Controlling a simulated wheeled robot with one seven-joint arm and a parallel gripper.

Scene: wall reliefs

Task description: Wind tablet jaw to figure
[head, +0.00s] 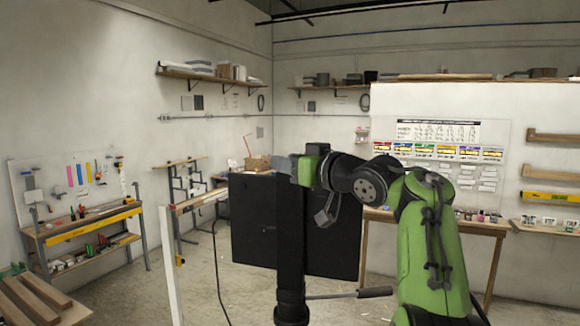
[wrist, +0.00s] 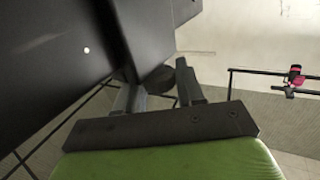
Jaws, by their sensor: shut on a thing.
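In the wrist view, my gripper (wrist: 158,78) has its two grey fingers on either side of a dark rounded piece (wrist: 160,82) and is shut on it. Most of that piece is hidden by the fingers and shadow. A large black panel (wrist: 60,50) fills the upper left, close to the left finger. I cannot clearly identify a tablet jaw or a figure in either view.
A workbench with a yellow level (head: 90,224) stands at the left. A table (head: 490,228) with small items stands at the right below a chart board (head: 437,132). Wooden boards (head: 40,297) lie at the lower left. In the wrist view, a thin black rail carries a red-and-black piece (wrist: 294,76).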

